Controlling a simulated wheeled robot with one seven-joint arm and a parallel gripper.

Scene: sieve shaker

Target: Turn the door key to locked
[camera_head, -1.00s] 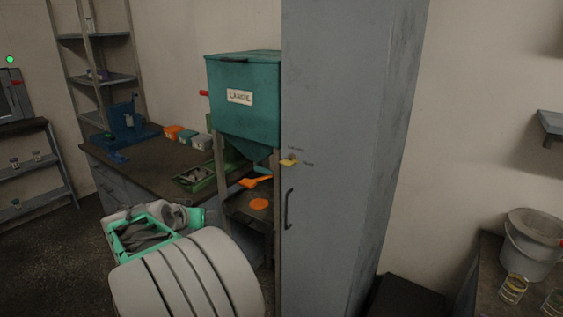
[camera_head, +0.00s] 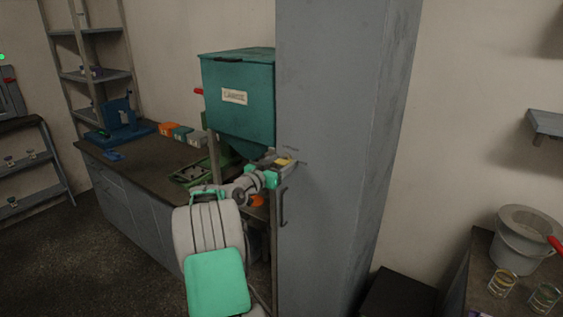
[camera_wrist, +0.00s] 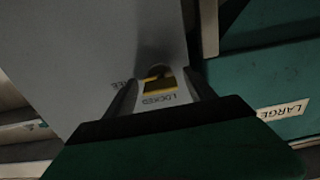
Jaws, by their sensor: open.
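The yellow door key (camera_head: 284,161) sits on the grey cabinet door (camera_head: 300,100), above the dark door handle (camera_head: 283,207). In the wrist view the key (camera_wrist: 158,85) shows between my fingers, with the word LOCKED below it and another label, partly hidden, to its left. My gripper (camera_head: 278,163) is open at the door, its fingers on either side of the key; I cannot tell whether they touch it. The wrist view shows my gripper (camera_wrist: 160,82) from behind, its fingers partly covering the door around the key.
A teal hopper marked LARGE (camera_head: 236,100) stands just left of the cabinet. A workbench (camera_head: 130,165) with small coloured bins (camera_head: 183,133) is further left. A side table at right holds a bucket (camera_head: 520,240) and jars.

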